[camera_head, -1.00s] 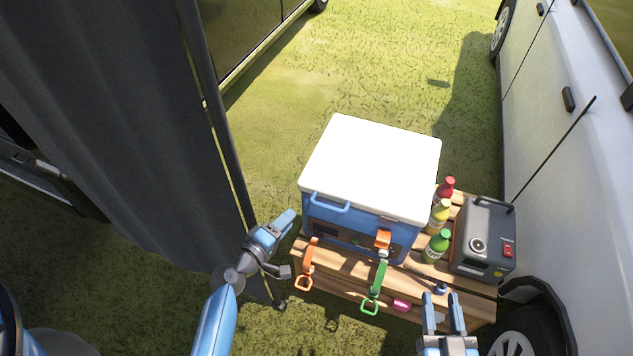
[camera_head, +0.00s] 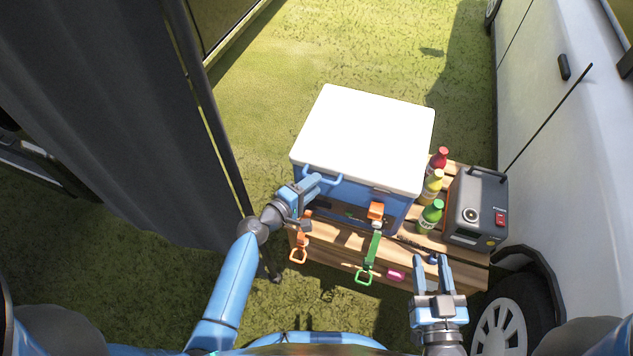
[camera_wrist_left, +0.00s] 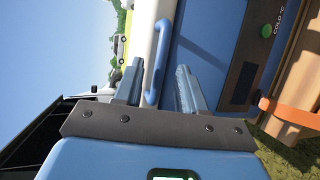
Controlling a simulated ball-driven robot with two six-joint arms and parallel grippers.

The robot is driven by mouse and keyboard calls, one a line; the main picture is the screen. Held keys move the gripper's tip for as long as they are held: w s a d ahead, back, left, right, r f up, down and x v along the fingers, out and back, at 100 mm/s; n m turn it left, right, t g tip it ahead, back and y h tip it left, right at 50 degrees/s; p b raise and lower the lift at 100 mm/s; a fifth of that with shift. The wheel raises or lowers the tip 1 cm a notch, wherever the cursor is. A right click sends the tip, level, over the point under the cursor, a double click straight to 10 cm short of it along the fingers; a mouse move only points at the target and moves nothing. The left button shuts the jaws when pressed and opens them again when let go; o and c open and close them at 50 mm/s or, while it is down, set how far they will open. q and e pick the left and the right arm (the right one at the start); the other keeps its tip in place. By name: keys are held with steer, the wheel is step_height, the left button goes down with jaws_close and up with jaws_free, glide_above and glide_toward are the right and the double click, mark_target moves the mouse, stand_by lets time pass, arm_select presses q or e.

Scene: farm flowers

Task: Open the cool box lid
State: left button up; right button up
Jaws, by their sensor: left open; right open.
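The cool box has a blue body (camera_head: 385,203) and a white lid (camera_head: 365,138), which lies shut on top. A blue handle (camera_head: 338,181) sits at the front left, just below the lid's edge. My left gripper (camera_head: 318,183) is open at this handle. In the left wrist view the handle (camera_wrist_left: 157,60) lies between the two open fingers (camera_wrist_left: 160,88), which are not closed on it. Whether a finger touches it I cannot tell. My right gripper (camera_head: 431,258) is open and empty near the front right of the wooden table (camera_head: 345,258).
Orange and green straps (camera_head: 369,258) hang at the table's front. Red, yellow and green bottles (camera_head: 431,216) and a grey power unit (camera_head: 478,208) stand right of the box. A dark curtain (camera_head: 110,120) hangs left; a white van (camera_head: 560,150) is right.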

arm_select(q)
steer(key=shift+x, duration=1.1)
steer(key=shift+c, duration=0.3)
jaws_close()
